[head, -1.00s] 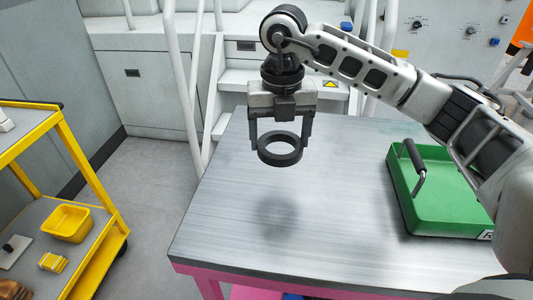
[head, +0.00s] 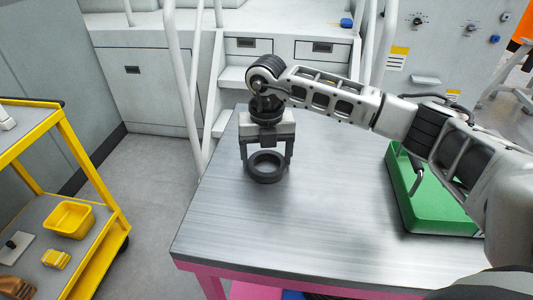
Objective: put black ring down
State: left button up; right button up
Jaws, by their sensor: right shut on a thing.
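The black ring (head: 267,179) is at the left part of the grey metal table (head: 300,225) in the head view. It lies flat, low at the tabletop; I cannot tell for sure whether it touches the surface. My right gripper (head: 266,164) points straight down with its fingers on opposite sides of the ring, shut on it. My left gripper is not in view.
A yellow trolley (head: 88,165) with a yellow bin (head: 69,219) is at the left. Most of the tabletop is clear.

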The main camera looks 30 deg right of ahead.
jog(key=shift+f, duration=0.2)
jog(key=o, duration=1.1)
jog(key=shift+c, duration=0.2)
notch_tip(320, 180, up, 12)
jog(key=shift+r+b, duration=0.25)
jog(key=shift+b, duration=0.2)
